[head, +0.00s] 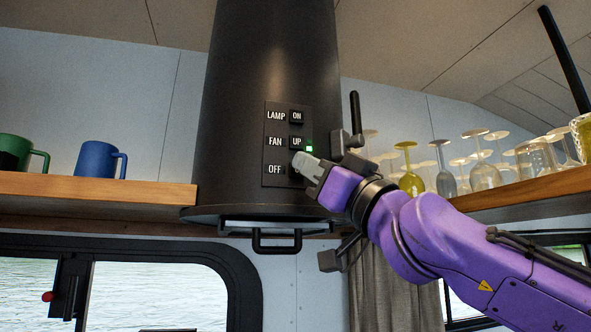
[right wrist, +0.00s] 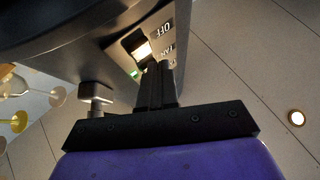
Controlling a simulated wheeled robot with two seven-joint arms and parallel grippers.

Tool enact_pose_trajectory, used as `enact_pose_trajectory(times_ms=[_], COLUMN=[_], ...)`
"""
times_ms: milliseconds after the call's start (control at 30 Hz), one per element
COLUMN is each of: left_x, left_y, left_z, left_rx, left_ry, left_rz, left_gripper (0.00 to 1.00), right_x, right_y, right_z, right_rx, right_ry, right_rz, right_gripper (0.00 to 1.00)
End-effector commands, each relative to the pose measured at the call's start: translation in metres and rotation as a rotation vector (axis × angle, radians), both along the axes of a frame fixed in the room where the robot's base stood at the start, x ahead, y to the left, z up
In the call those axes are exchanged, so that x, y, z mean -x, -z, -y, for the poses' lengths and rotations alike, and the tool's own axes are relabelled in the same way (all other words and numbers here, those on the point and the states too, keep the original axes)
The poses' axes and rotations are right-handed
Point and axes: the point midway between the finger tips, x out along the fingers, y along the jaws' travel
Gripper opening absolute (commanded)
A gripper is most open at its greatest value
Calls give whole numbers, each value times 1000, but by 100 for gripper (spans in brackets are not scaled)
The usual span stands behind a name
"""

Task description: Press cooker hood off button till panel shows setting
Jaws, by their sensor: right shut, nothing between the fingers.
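The dark cooker hood (head: 235,110) carries a control panel (head: 282,128) with rows LAMP/ON, FAN/UP and OFF. The off button (head: 292,171) is mostly hidden behind my right gripper (head: 299,161) in the head view. That gripper is shut and empty, its tips at the panel around the OFF row. In the right wrist view, its fingers (right wrist: 156,75) end close to a bright square (right wrist: 142,50) beside the OFF label. I cannot tell whether they touch it. A green light (head: 309,148) glows by the UP button (head: 297,142). My left gripper is not in view.
A right-hand shelf holds several upturned glasses (head: 445,180) close behind my right arm. Green (head: 22,150) and blue (head: 98,158) mugs stand on the left shelf (head: 95,190). A dark handle (head: 277,245) hangs under the hood.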

Motion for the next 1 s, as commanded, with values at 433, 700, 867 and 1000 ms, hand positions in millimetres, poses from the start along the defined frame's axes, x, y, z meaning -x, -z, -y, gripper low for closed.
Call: enact_pose_trajectory(times_ms=[433, 700, 867, 1000], left_x=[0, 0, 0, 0], left_y=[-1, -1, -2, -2], left_z=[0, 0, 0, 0], left_rx=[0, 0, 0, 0], left_ry=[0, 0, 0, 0], left_rz=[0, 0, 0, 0], left_gripper=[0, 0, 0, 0], right_x=[-9, -9, -11, -13], right_y=[0, 0, 0, 0], right_z=[-3, -3, -3, -4], right_rx=[0, 0, 0, 0], right_ry=[0, 0, 0, 0], right_rz=[0, 0, 0, 0], right_gripper=[0, 0, 0, 0])
